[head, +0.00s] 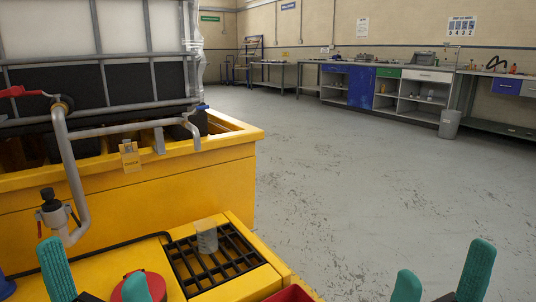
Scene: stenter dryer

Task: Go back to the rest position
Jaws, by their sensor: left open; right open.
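My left gripper (92,262) is at the lower left, its two teal fingers spread apart with nothing visible between their tips. It shows in front of a yellow surface (93,262), and its right finger overlaps a round red object (152,281). My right gripper (445,260) is at the lower right, its teal fingers also spread apart, with grey floor seen between them. Both grippers are cut off by the lower picture edge. A clear beaker (207,240) stands upright on a black grate (232,262), to the right of my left gripper and apart from it.
A yellow containment pallet (150,195) carries a caged tank (70,85). A grey pipe (70,160) with a tap (55,215) reaches down at left. A red edge (291,294) shows at bottom centre. Open floor (360,190) stretches right, to workbenches (347,82) and a bin (450,124).

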